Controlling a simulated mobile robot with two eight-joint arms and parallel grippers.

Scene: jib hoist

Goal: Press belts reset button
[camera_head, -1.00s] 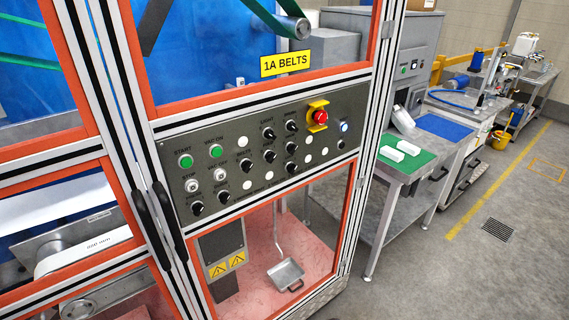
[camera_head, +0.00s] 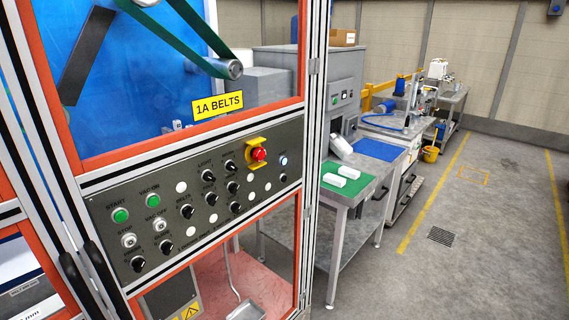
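The belts control panel (camera_head: 200,200) is a dark plate set in the frame of the machine marked with a yellow "1A BELTS" sign (camera_head: 218,104). At its right end is a lit bluish-white button (camera_head: 283,161); its label is too small to read. A red emergency stop (camera_head: 259,154) with a yellow guard sits just left of it. Green buttons (camera_head: 120,215) are at the panel's left, with white buttons below and several black knobs (camera_head: 233,187) in the middle. Neither of my grippers is in view.
A steel table (camera_head: 345,203) with a green mat and white blocks stands right of the machine. Black door handles (camera_head: 80,280) stick out at the lower left. The concrete floor (camera_head: 480,240) at the right is open, with a drain grate.

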